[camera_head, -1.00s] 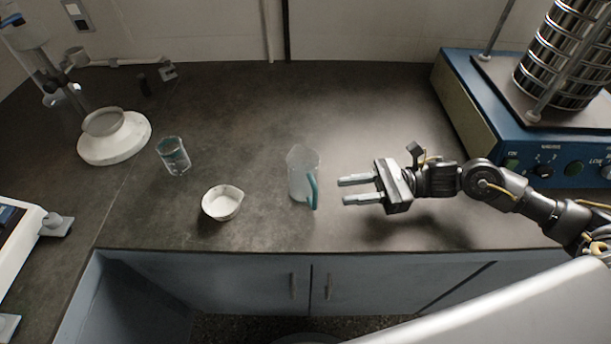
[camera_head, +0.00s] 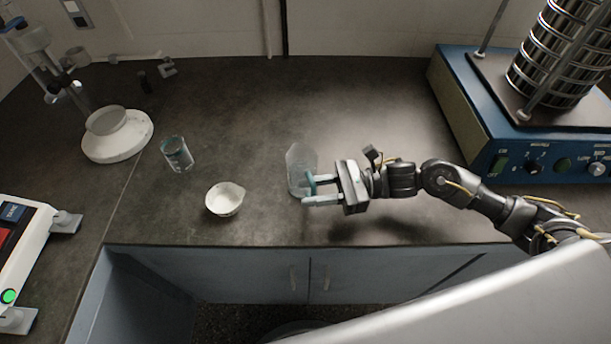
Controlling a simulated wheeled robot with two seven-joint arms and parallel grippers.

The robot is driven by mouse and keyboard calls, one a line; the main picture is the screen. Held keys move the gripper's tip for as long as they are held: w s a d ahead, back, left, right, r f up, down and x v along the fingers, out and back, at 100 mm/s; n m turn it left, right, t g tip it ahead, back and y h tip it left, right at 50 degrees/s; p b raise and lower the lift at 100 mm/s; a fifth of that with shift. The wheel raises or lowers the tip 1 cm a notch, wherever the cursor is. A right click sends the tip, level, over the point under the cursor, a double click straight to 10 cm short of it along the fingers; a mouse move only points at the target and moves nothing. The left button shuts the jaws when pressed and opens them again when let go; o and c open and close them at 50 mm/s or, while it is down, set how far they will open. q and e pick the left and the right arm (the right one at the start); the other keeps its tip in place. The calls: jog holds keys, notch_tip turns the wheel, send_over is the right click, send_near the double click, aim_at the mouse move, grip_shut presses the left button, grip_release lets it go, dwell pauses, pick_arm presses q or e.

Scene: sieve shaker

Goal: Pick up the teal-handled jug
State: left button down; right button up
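The jug (camera_head: 298,163) is frosted and stands upright on the dark bench near the middle of the view. Its teal handle (camera_head: 311,183) is on its right side, facing my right gripper. My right gripper (camera_head: 306,190) is open, with its fingertips at the handle, one beyond it and one on the near side. The fingers partly cover the jug's lower right part. I cannot tell whether they touch it. My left gripper is not in view.
A white bowl (camera_head: 224,199) and a glass beaker (camera_head: 177,154) stand left of the jug. A blue sieve shaker (camera_head: 540,141) stands at the right. A white-based device (camera_head: 117,140) is at the back left, a scale (camera_head: 24,240) at the left edge. The bench behind the jug is clear.

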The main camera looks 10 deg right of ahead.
grip_shut()
jog(key=shift+r, duration=0.15)
dwell(0.4)
